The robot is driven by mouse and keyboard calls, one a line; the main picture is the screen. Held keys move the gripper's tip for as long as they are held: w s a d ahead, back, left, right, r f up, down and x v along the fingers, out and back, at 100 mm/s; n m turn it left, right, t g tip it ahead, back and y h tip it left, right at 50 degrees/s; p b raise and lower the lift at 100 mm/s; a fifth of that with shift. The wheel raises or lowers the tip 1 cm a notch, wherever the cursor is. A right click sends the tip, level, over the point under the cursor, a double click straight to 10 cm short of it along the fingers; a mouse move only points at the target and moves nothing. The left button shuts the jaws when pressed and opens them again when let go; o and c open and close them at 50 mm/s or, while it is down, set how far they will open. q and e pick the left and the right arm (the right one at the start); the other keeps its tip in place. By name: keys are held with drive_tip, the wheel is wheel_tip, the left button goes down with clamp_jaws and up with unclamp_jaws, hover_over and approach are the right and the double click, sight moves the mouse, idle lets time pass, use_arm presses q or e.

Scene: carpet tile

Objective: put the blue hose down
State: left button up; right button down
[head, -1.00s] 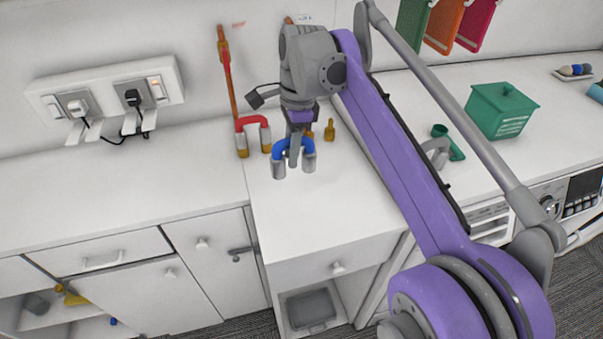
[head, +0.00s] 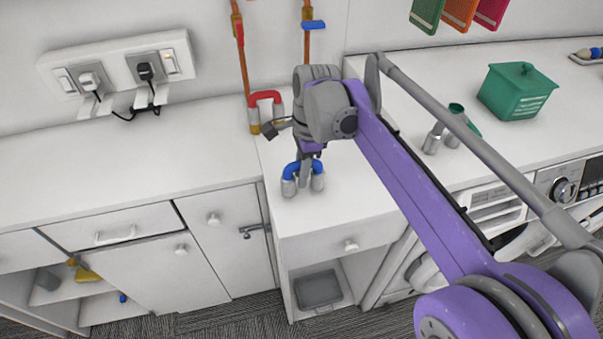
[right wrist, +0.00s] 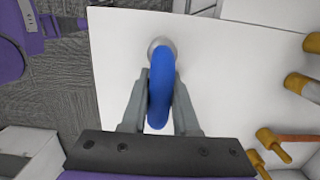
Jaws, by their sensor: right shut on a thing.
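The blue hose (head: 291,170) is a short U-shaped bend with grey end sleeves. My right gripper (head: 305,164) is shut on its bend from above, with the two sleeves pointing down over the white counter near its front edge. In the right wrist view the blue hose (right wrist: 162,85) runs between the two grey fingers of the gripper (right wrist: 160,108), and one grey sleeve shows at its far end. I cannot tell whether the sleeves touch the counter. My left gripper is not in view.
A red hose (head: 264,97) joins brass fittings at the wall, left behind my arm. Brass fittings (right wrist: 270,142) also show at right in the right wrist view. A green box (head: 515,92) stands on the right counter (head: 400,90).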

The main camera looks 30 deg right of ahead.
drive_tip(key=shift+f, duration=0.35)
drive_tip(key=shift+f, duration=0.15)
drive_tip(key=c, duration=0.7)
unclamp_jaws()
drive_tip(key=r, duration=0.4)
drive_tip(key=d+r+p, duration=0.1)
drive_tip(key=r, duration=0.7)
drive_tip(key=shift+s+d+r, duration=0.15)
drive_tip(key=shift+s+d, duration=0.05)
